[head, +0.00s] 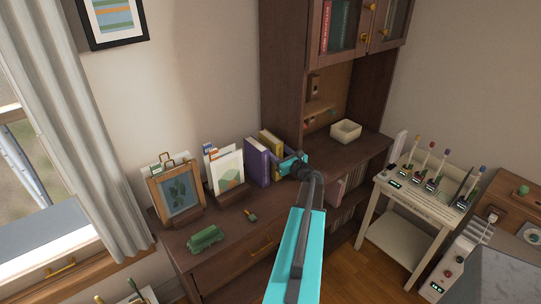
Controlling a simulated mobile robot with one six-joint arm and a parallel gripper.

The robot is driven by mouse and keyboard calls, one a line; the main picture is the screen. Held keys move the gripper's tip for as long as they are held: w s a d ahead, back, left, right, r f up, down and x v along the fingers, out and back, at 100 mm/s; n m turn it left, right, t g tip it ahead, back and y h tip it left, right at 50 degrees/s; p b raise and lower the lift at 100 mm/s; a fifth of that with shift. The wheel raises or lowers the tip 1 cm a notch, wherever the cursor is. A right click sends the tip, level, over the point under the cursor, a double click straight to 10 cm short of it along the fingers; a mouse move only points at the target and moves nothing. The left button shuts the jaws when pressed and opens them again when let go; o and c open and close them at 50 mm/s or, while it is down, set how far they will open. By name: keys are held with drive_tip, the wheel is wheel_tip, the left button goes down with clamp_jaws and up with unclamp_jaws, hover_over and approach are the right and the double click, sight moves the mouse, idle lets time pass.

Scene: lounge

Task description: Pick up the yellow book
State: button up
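The yellow book (268,139) stands upright on the dark wooden cabinet, just right of a purple book (257,163) and beside the tall hutch. My gripper (286,164) is at the end of my teal arm, in front of the yellow book's lower right part. It hides that part of the book. The fingers are small and partly covered by my wrist, so I cannot tell whether they touch the book or how far apart they are.
A framed leaf picture (179,193), a holder with cards (226,171) and a green toy vehicle (205,238) stand on the cabinet (235,263). A small green-topped item (251,215) lies near the front.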

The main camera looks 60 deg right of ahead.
idle(0.4)
clamp_jaws()
drive_tip(key=shift+r, duration=0.25)
drive_tip(key=shift+r+b, duration=0.75)
drive_tip(key=shift+r, duration=0.4)
drive_tip(key=b+v, duration=0.5)
drive_tip(key=v, duration=1.3)
drive_tip(key=shift+r, duration=0.4)
